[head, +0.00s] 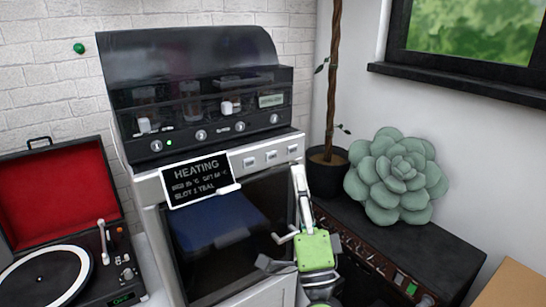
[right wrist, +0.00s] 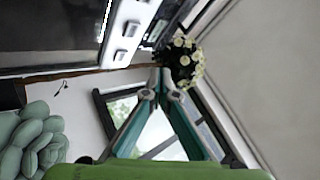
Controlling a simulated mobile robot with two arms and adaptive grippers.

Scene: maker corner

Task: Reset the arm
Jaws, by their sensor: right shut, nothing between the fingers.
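My right gripper (head: 300,178) is in front of the right edge of the black and white machine (head: 152,190) in the head view. Its green body is below and its fingers point up. In the right wrist view the fingers (right wrist: 161,80) come together at their tips with nothing between them. I cannot tell from the head view how far the fingers are from the machine's front. My left gripper is not in view.
A record player (head: 80,215) with a red-lined lid is at the left. A black amplifier-like unit (head: 405,235) with a succulent (head: 398,175) on it is at the right. A potted trunk (head: 333,80) stands behind. A sign (head: 196,180) reading "HEATING" is on the machine's front.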

